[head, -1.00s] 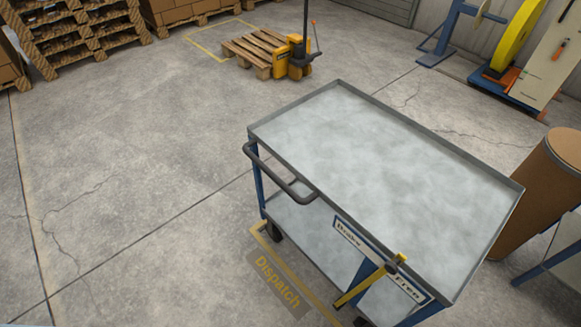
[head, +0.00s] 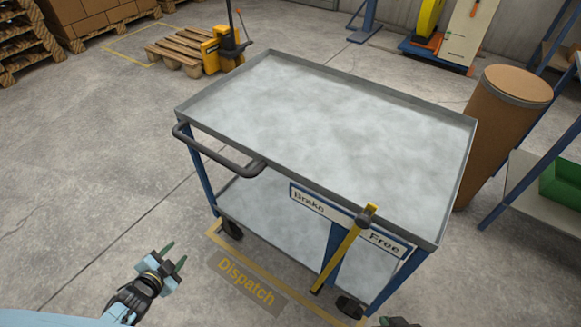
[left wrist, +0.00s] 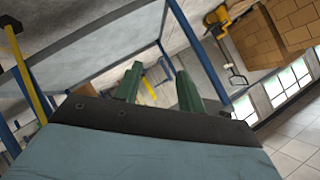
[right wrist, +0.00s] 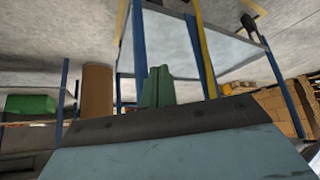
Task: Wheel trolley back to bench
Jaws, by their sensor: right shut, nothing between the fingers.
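The trolley (head: 330,115) stands in the middle of the head view, with an empty grey top tray, a lower shelf (head: 270,220) and blue legs. Its dark push handle (head: 215,155) is at its left end. A yellow brake lever (head: 340,255) stands upright by a sign reading "Brake" and "Free", with its knob near "Free". My left gripper (head: 172,262) is open and empty, low and left of the trolley, apart from the handle. My right gripper (right wrist: 157,88) is shut and empty in the right wrist view; only its tip shows at the head view's bottom edge.
A floor marking "Dispatch" (head: 245,280) lies by the trolley's near side. A brown drum (head: 500,130) and a shelf with a green bin (head: 562,180) stand close at the right. A pallet jack (head: 222,48) with a pallet is behind. The floor at left is clear.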

